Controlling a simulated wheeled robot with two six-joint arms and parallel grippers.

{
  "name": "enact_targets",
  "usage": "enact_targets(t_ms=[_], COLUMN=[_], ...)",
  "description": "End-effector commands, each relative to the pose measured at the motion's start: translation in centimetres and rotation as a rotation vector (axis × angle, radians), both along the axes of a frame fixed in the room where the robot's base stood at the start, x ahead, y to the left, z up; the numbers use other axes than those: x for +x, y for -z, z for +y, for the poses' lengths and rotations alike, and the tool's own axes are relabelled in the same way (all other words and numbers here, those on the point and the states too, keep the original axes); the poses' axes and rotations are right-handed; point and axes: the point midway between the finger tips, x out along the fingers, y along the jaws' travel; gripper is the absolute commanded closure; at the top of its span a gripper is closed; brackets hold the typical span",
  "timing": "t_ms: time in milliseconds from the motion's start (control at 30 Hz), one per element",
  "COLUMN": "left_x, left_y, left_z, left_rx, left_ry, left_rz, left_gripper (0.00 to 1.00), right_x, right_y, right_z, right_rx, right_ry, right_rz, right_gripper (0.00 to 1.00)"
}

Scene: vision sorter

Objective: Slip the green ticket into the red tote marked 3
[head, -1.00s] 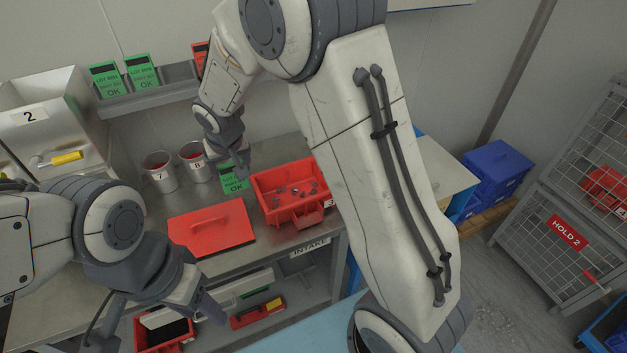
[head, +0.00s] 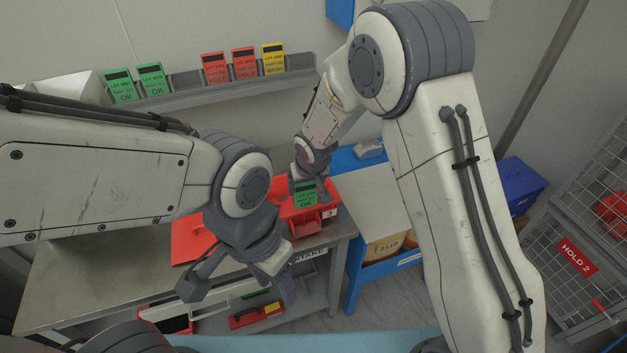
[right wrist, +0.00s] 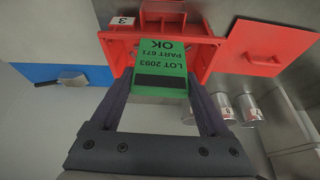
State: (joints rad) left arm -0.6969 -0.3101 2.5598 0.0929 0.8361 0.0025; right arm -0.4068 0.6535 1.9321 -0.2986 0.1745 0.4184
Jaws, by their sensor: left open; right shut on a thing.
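The red tote marked 3 (head: 330,189) stands open at the right end of the steel bench; its 3 label and rim also show in the right wrist view (right wrist: 123,21). My right gripper (head: 307,188) is shut on the green ticket (head: 306,200), which reads OK. In the right wrist view the ticket (right wrist: 161,70) is between the fingers and overlaps the tote's opening. I cannot tell whether it touches the tote. The tote's inside is mostly hidden by the ticket and gripper. My left gripper (head: 238,290) is open and empty in front of the bench.
A red lid (head: 188,237) lies left of the tote. A rack (head: 190,85) at the back holds green, red and yellow tickets. A blue-framed table (head: 375,195) stands to the right.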

Motion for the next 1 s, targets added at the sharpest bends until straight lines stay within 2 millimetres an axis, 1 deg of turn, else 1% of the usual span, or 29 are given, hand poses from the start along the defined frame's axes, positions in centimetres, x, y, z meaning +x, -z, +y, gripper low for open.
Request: enact_targets(t_ms=[267,1000], left_x=[0.0,0.0], left_y=[1.0,4.8], left_z=[0.0,0.0], left_rx=[0.000,0.000], left_ry=[0.000,0.002], left_rz=[0.000,0.000], left_gripper=[0.50,0.50], right_x=[0.0,0.0], right_y=[1.1,5.5], right_z=[0.2,0.0], right_rx=[0.000,0.000], right_ry=[-0.004,0.000], right_rz=[-0.001,-0.001], right_gripper=[0.61,0.61])
